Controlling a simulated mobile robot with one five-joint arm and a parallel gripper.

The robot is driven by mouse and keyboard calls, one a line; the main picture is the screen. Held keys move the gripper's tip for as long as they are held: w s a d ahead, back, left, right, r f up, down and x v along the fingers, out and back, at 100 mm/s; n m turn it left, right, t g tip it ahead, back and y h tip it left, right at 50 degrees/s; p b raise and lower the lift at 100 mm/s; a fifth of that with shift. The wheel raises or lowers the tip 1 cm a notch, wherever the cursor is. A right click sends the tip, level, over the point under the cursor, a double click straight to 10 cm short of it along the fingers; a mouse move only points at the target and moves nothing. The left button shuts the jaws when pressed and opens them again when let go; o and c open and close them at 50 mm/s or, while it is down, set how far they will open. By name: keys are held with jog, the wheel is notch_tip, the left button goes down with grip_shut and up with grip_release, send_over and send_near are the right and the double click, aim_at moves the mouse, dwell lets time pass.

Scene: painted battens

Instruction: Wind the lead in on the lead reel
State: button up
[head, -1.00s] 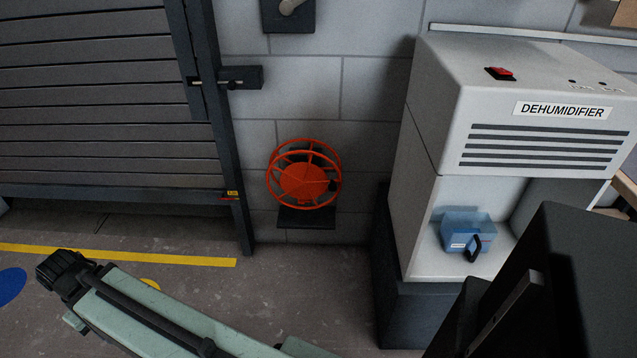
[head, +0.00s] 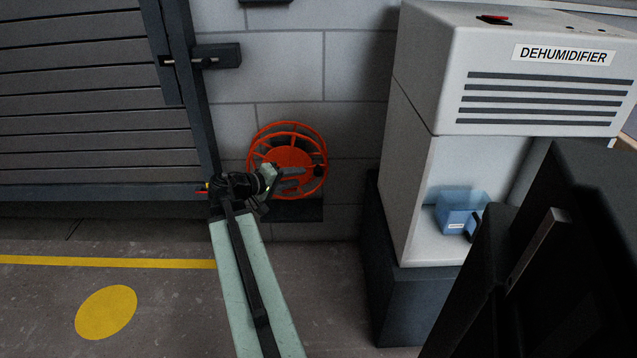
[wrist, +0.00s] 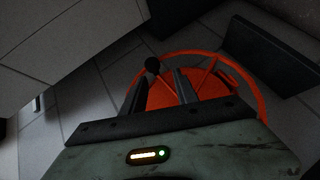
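The lead reel (head: 288,157) is an orange spoked drum low on the block wall, above a dark bracket. A dark crank knob (head: 319,171) sits at its right side. In the wrist view the reel (wrist: 212,86) fills the middle, and the round black knob (wrist: 152,65) shows in line with the gap between my fingers. My gripper (head: 301,179) is in front of the reel's lower part, close to the knob. In the wrist view its fingers (wrist: 159,88) are apart, with nothing seen held. Contact with the knob cannot be told. The lead is not clearly visible.
A dehumidifier (head: 540,90) with a blue water container (head: 459,212) stands right of the reel on a dark plinth (head: 395,300). A grey slatted shutter (head: 80,110) with a latch (head: 215,57) is on the left. Floor shows in front of the wall.

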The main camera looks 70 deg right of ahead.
aim_at(317, 175)
jog(key=x, duration=0.3)
jog(key=b+x, duration=0.1)
jog(key=x, duration=0.2)
jog(key=r+b+x, duration=0.1)
jog(key=x, duration=0.1)
jog(key=shift+s+d+f, duration=0.15)
jog(key=shift+s+d, duration=0.2)
jog(key=shift+s, duration=0.2)
jog(key=shift+c, duration=0.4)
grip_shut()
dwell(0.4)
